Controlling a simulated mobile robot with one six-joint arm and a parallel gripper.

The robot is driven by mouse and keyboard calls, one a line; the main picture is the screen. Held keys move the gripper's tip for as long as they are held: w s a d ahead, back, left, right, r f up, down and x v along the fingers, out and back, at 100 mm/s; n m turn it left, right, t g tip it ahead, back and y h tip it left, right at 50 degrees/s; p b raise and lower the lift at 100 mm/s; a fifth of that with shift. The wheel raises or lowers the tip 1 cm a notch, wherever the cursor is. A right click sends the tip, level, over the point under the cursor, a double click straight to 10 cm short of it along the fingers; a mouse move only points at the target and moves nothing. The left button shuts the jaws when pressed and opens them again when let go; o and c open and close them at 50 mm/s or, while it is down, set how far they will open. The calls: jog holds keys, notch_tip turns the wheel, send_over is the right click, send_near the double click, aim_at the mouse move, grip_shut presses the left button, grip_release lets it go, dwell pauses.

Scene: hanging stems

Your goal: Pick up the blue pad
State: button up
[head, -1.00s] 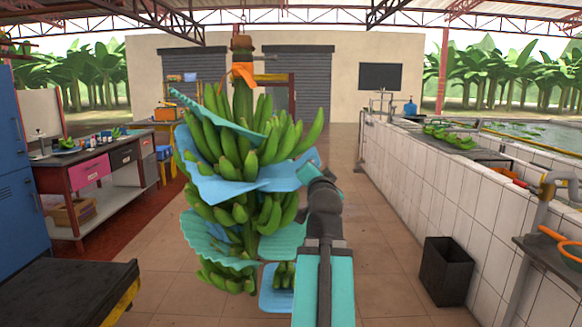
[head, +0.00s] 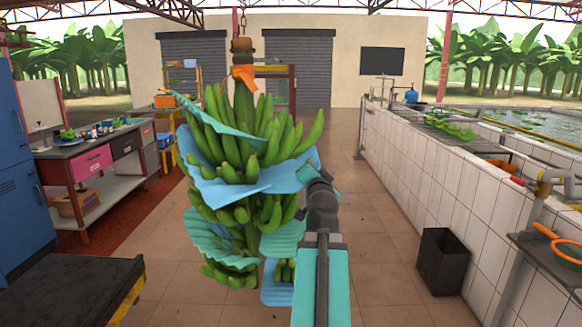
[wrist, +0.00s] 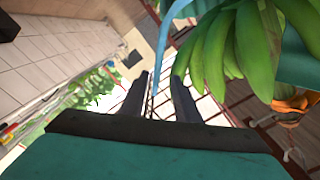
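A bunch of green bananas (head: 232,145) hangs from a thick stem, with several blue pads between its layers. The broad middle blue pad (head: 245,183) sticks out under the upper hands, its right corner close to my wrist. My arm's end reaches the bunch's right side in the head view, where the fingers cannot be made out. In the wrist view my gripper (wrist: 159,78) has its two dark fingers apart. A thin light blue edge of a pad (wrist: 164,38) runs down toward the gap between them. I cannot tell whether it touches a finger.
Green bananas (wrist: 218,55) fill the upper right of the wrist view, close to the right finger. A white tiled wall (head: 430,170) and a black bin (head: 443,262) stand to the right. A dark-topped table (head: 70,290) is front left. The middle floor is clear.

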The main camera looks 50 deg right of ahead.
aim_at(315, 162)
jog(key=shift+w+d+r+p, duration=0.15)
jog(key=shift+w+d+p, duration=0.3)
jog(key=shift+p, duration=2.3)
jog(key=shift+d+p, duration=0.2)
jog(key=shift+p, duration=0.6)
jog(key=shift+f+p, duration=0.2)
jog(key=shift+p, duration=0.15)
jog(key=shift+w+d+r+p, duration=0.2)
jog(key=shift+d+p, duration=0.15)
jog(key=shift+p, duration=0.9)
jog(key=shift+w+d+f+p, duration=0.15)
jog(key=shift+d+p, duration=0.2)
jog(key=shift+p, duration=0.8)
jog(key=shift+w+d+f, duration=0.15)
jog(key=shift+w+d, duration=0.15)
jog(key=shift+d, duration=0.25)
jog(key=shift+x, duration=1.25)
jog(key=shift+c, duration=0.2)
grip_shut()
